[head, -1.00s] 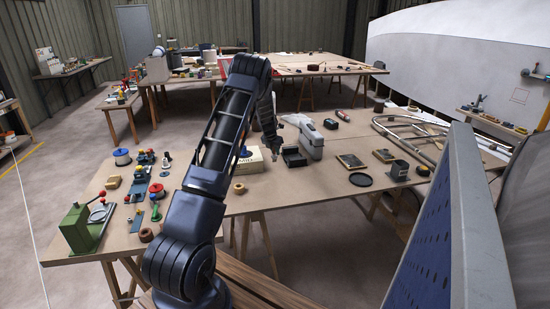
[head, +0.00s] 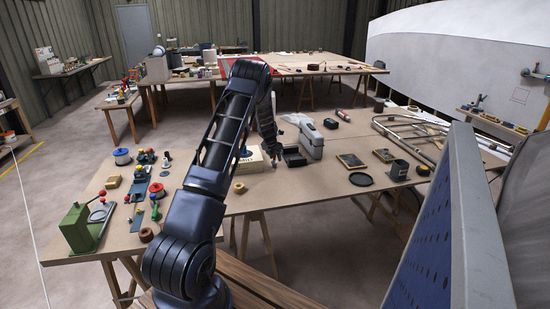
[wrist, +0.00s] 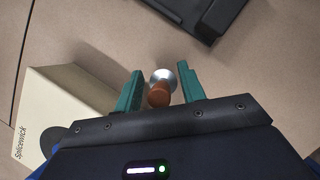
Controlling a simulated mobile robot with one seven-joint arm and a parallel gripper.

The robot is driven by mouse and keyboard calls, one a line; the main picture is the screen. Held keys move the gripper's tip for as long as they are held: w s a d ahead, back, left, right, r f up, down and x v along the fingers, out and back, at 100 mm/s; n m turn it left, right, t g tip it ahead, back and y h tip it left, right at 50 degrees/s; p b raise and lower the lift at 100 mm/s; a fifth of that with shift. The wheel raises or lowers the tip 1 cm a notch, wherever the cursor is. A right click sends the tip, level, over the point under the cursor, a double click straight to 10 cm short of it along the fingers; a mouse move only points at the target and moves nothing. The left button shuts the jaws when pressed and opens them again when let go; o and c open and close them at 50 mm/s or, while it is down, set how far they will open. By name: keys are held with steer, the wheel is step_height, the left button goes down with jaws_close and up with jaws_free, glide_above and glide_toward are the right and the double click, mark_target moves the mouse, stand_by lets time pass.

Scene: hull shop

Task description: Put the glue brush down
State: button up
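My gripper (wrist: 160,87) has its two teal fingers apart, pointing down over the brown bench. Between them is a small thing with a rounded brown handle and a silvery round end, apparently the glue brush (wrist: 158,95). A narrow gap shows on each side of it, so the fingers do not look closed on it. I cannot tell whether it touches the bench top. In the head view my gripper (head: 273,164) is low over the bench (head: 310,188), and the brush is too small to make out there.
A cream box (wrist: 60,115) lettered "Splicewick" stands close to the left of my gripper. A dark tray (wrist: 203,15) lies beyond it; a grey machine (head: 311,140) stands to the right. A wooden ring (head: 239,187) lies nearer. Bare bench lies in front.

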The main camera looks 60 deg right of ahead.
steer(key=v, duration=1.2)
steer(key=shift+r, duration=0.2)
steer(key=w+a+r+m, duration=0.2)
steer(key=w+a+r, duration=0.5)
steer(key=w+a, duration=0.1)
steer(key=w+a+r+m+t, duration=0.15)
steer(key=w+a+r, duration=0.3)
steer(key=a, duration=0.65)
steer(key=w+a+r+m, duration=0.25)
steer(key=a+r, duration=0.35)
steer(key=a, duration=0.5)
steer(key=w+a+r+m, duration=0.2)
steer(key=w+a+r, duration=0.3)
steer(key=a, duration=0.5)
steer(key=s+a+r+m+t+y, duration=0.1)
steer(key=s+a+r+m, duration=0.15)
steer(key=a, duration=0.85)
steer(key=s+a+r+m+t, duration=0.1)
steer(key=s+a+r+m, duration=0.2)
steer(key=a, duration=0.8)
steer(key=s+a+f+m+t+y, duration=0.1)
steer(key=s+a+f+m+y, duration=0.1)
steer(key=s+a, duration=1.5)
steer(key=shift+a+m+y, duration=0.55)
steer(key=shift+m+y, duration=0.25)
steer(key=shift+m, duration=0.45)
